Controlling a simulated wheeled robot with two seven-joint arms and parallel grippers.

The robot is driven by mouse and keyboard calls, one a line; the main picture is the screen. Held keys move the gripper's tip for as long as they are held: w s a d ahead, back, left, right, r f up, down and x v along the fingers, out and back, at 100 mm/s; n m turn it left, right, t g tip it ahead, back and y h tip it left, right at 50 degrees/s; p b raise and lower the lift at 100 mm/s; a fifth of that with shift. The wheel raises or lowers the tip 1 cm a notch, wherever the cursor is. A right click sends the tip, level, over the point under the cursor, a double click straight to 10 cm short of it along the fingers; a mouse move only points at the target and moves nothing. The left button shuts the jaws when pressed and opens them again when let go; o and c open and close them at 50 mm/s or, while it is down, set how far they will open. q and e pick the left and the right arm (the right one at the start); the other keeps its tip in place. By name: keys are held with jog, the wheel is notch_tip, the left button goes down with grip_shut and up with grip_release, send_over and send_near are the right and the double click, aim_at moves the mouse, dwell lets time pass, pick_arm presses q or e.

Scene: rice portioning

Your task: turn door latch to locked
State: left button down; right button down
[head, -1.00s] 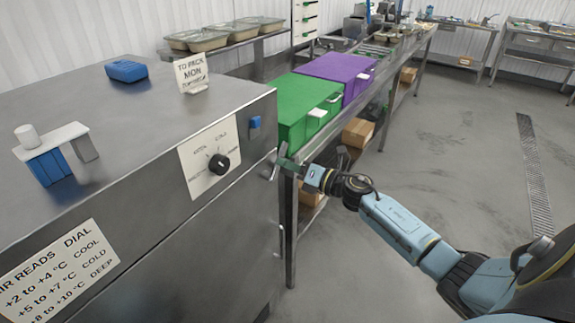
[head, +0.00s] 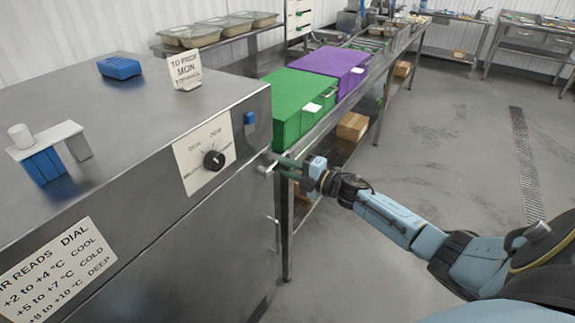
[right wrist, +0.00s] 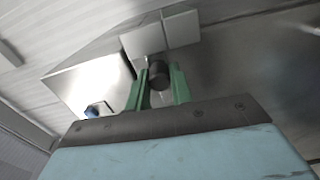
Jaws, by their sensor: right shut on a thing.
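The door latch (head: 266,165) is a small metal handle at the front right edge of the steel cabinet, below the blue block. It now sticks out roughly level in the head view. My right gripper (head: 285,166) reaches it from the right, its green fingers at the latch. In the right wrist view the green fingers (right wrist: 160,88) stand on either side of a dark round knob (right wrist: 158,74), with pale plates behind it. The right gripper is shut on the latch. Fine detail of the contact is too small to tell. My left gripper is not in view.
The steel cabinet (head: 200,235) has a black dial (head: 213,160) on a white plate, left of the latch. A green box (head: 290,112) and a purple box (head: 335,65) stand on the bench behind. The floor (head: 450,130) at right is clear.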

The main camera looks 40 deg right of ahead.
jog(key=shift+w+r+m, duration=0.15)
jog(key=shift+r+m, duration=0.15)
jog(key=shift+m, duration=0.3)
jog(key=shift+f, duration=0.1)
jog(key=c, duration=1.4)
grip_release()
jog(key=shift+o, duration=0.7)
jog(key=shift+f, duration=0.2)
jog(key=v, duration=1.3)
jog(key=shift+s, duration=0.25)
